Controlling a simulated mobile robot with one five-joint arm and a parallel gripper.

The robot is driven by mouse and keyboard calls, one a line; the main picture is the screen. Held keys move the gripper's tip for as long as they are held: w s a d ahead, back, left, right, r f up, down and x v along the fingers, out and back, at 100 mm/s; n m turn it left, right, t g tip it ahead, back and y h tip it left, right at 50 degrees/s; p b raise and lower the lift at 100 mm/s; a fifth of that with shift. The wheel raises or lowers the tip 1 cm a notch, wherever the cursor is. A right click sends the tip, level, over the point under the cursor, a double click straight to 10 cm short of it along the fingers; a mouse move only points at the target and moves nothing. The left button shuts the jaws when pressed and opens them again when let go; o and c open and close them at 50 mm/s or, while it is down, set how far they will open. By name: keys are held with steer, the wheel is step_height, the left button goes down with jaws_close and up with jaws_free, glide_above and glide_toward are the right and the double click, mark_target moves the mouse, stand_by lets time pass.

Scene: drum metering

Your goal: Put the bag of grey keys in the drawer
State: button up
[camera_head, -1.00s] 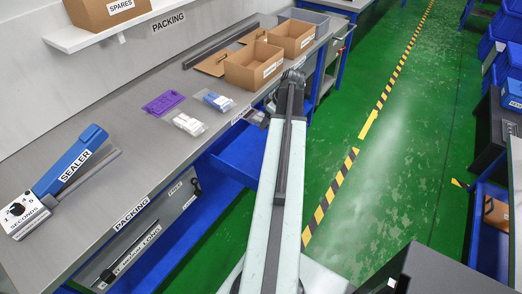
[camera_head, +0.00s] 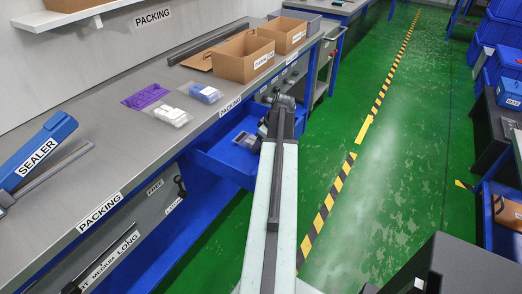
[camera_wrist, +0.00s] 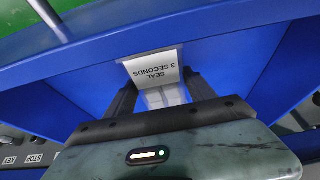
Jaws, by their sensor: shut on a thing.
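The blue drawer (camera_head: 222,165) stands pulled out below the packing bench, left of my arm. My gripper (camera_head: 268,125) is at its right side, its fingers partly hidden by my arm. In the wrist view my gripper (camera_wrist: 158,92) is over the drawer (camera_wrist: 225,65), with blue walls on both sides. Its fingers are shut on what looks like the bag of grey keys (camera_wrist: 161,98), with pale blocks low between the fingers. A white card reading "SEAL 3 SECONDS" (camera_wrist: 155,68) shows just beyond. A small greyish item (camera_head: 245,139) shows in the drawer, beside my gripper; whether it is the same bag is unclear.
Clear bags with purple (camera_head: 146,96), white (camera_head: 170,116) and blue (camera_head: 203,93) contents lie on the bench (camera_head: 110,135). Open cartons (camera_head: 245,65) stand behind them. The blue sealer (camera_head: 38,150) is at left. Green floor is clear right of my arm.

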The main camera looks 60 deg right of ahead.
steer(key=shift+f, duration=0.35)
steer(key=o, duration=1.7)
steer(key=shift+o, duration=0.2)
steer(key=shift+r+p, duration=0.35)
steer(key=shift+p, duration=0.1)
steer(key=p+v, duration=1)
steer(key=v, duration=0.1)
steer(key=shift+s+r+p, duration=0.15)
steer(key=shift+r+p, duration=0.15)
steer(key=shift+p, duration=0.05)
